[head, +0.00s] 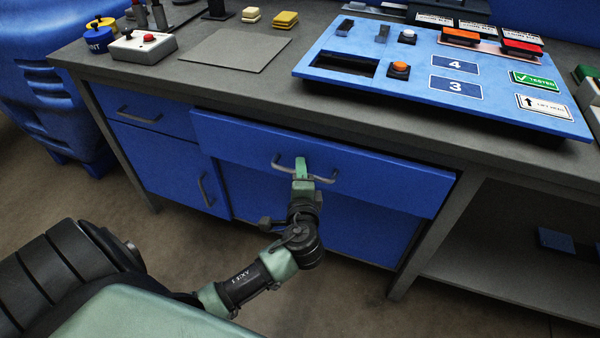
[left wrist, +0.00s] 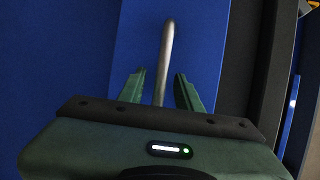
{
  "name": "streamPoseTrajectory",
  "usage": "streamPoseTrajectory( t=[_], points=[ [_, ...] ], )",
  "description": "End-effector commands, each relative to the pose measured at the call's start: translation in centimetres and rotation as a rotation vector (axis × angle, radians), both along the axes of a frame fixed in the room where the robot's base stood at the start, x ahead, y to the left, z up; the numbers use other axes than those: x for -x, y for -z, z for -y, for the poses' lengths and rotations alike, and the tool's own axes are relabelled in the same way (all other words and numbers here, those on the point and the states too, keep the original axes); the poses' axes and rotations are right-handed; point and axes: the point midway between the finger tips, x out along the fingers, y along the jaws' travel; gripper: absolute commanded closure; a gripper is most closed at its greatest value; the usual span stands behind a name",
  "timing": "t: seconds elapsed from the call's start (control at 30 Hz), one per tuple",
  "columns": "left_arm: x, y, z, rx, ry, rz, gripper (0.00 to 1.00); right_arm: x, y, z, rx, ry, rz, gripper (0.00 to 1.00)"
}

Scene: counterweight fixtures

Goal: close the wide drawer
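The wide drawer (head: 400,183) is blue and its front stands a little out from the workbench, so it is slightly open. Its grey bar handle (head: 327,178) runs along the middle of its front. My left gripper (head: 301,172) is at the handle. In the left wrist view, the handle (left wrist: 166,60) passes between the two green fingers of my left gripper (left wrist: 160,92), with gaps showing on both sides. The fingers are apart, around the bar and not clamped on it. My right gripper is not in view.
A narrow drawer (head: 143,108) and a cupboard door (head: 175,168) are at the left, both shut. A blue panel (head: 415,60) lies on the worktop (head: 285,85) above. An open shelf (head: 505,250) is at the right. Floor in front is clear.

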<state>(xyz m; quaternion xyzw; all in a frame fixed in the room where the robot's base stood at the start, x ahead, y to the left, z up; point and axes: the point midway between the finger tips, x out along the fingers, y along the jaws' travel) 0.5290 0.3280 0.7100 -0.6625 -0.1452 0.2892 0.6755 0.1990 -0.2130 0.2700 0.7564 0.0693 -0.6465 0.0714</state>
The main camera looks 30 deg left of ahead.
Motion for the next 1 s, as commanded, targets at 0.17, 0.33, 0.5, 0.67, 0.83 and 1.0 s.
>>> streamPoseTrajectory(
  t=[0.17,0.33,0.5,0.67,0.83,1.0],
  points=[
    [0.03,0.00,0.02,0.000,0.000,0.000,0.88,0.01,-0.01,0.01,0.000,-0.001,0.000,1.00],
    [0.03,0.02,0.03,0.001,0.000,-0.001,1.00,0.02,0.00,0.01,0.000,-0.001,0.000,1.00],
    [0.05,0.04,0.05,0.001,0.000,-0.001,1.00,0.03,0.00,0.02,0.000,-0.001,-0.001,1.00],
    [0.06,0.06,0.06,0.001,0.001,-0.002,1.00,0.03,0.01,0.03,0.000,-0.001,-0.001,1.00],
    [0.06,0.08,0.07,0.001,0.001,-0.002,1.00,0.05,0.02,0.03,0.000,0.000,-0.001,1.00],
    [0.06,0.10,0.08,0.001,0.001,-0.002,1.00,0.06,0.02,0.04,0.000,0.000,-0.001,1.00]
  ],
)
